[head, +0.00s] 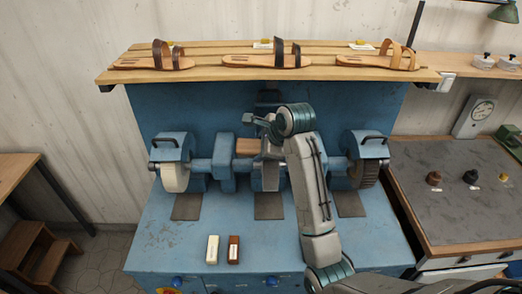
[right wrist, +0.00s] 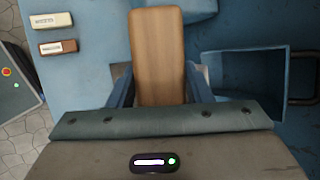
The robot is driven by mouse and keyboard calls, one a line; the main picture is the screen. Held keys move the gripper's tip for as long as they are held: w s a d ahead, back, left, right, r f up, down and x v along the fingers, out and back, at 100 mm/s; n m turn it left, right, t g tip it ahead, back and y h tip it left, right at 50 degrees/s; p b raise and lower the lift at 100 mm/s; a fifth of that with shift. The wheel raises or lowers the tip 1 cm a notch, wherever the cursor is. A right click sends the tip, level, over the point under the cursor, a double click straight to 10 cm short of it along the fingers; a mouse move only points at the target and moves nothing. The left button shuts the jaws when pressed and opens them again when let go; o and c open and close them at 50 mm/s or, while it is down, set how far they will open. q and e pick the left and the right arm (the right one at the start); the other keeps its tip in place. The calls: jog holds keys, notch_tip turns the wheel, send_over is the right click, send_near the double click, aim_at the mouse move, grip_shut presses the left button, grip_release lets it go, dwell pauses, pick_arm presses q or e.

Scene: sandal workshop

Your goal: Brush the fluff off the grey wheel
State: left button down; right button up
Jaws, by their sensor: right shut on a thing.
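The grey wheel (head: 270,178) is the middle wheel on the blue machine, partly hidden by my right arm and gripper. My right gripper (head: 266,147) is over the top of this wheel, shut on a wooden-backed brush (head: 246,146). In the right wrist view the brush (right wrist: 160,50) shows its plain wooden back, with a finger on each side. Its underside is hidden, so I cannot tell whether it touches the wheel. I cannot make out fluff on the visible part of the wheel. My left gripper is not in view.
A pale wheel (head: 175,178) is on the left, and a brown wheel (head: 366,174) on the right. A cream bar (head: 212,249) and a brown bar (head: 234,249) lie on the machine's front. A wooden shelf (head: 210,74) with sandals runs above. A bench (head: 450,212) stands right.

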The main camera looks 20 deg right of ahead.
jog(key=shift+s+r, duration=0.4)
jog(key=shift+r, duration=0.4)
jog(key=shift+a, duration=0.1)
jog(key=shift+s+a+r, duration=0.1)
jog(key=shift+s+r, duration=0.25)
jog(key=shift+r, duration=0.3)
jog(key=shift+s+a+r, duration=0.1)
jog(key=shift+s+r, duration=0.25)
jog(key=shift+r, duration=0.3)
